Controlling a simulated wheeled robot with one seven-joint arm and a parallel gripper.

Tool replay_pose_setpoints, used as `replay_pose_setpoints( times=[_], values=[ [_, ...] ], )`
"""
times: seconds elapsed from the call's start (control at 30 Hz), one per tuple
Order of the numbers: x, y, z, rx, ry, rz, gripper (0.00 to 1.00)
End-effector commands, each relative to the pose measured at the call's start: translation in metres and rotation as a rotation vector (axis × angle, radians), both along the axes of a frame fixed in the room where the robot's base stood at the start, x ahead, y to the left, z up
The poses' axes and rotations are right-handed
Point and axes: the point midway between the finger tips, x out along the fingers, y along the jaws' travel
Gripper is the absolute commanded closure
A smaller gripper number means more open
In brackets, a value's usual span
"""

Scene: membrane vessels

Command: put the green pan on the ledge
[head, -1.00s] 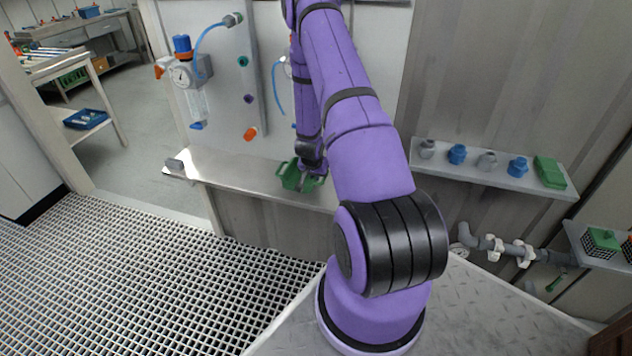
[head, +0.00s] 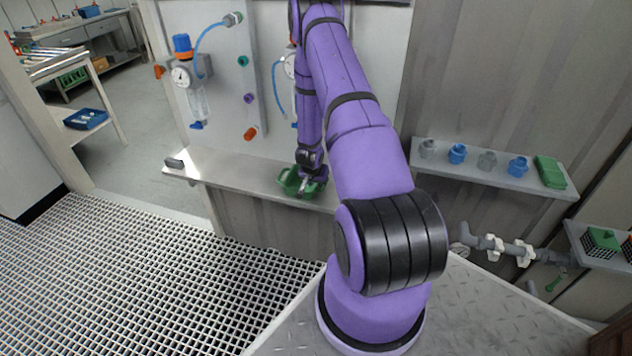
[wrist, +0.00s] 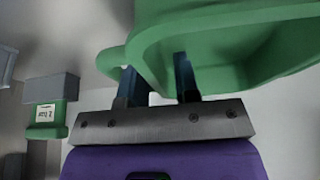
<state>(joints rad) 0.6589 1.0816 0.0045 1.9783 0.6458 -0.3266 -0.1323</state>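The green pan (head: 288,183) is at the narrow grey ledge (head: 225,170) below the wall panel, near the ledge's right part in the head view. It looks about level; I cannot tell whether its bottom touches the ledge. My gripper (head: 308,187) is at the pan from above. In the wrist view the pan (wrist: 230,65) fills the upper right. My gripper's fingers (wrist: 158,84) straddle its near wall, one inside and one outside, and look shut on it. My arm hides part of the ledge to the right.
A right shelf (head: 470,178) carries grey and blue fittings and a green case (head: 550,171). A labelled green piece (wrist: 45,118) shows in the wrist view.

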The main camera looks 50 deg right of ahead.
Motion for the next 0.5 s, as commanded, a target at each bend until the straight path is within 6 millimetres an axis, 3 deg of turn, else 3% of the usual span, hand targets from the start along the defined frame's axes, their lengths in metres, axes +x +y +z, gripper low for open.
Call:
replay_pose_setpoints(
  times=[0.23, 0.5],
  values=[
    [-0.001, 0.003, 0.011, -0.001, -0.001, 0.002, 0.7],
    [-0.007, 0.02, 0.055, -0.002, -0.001, 0.002, 0.7]
  ],
)
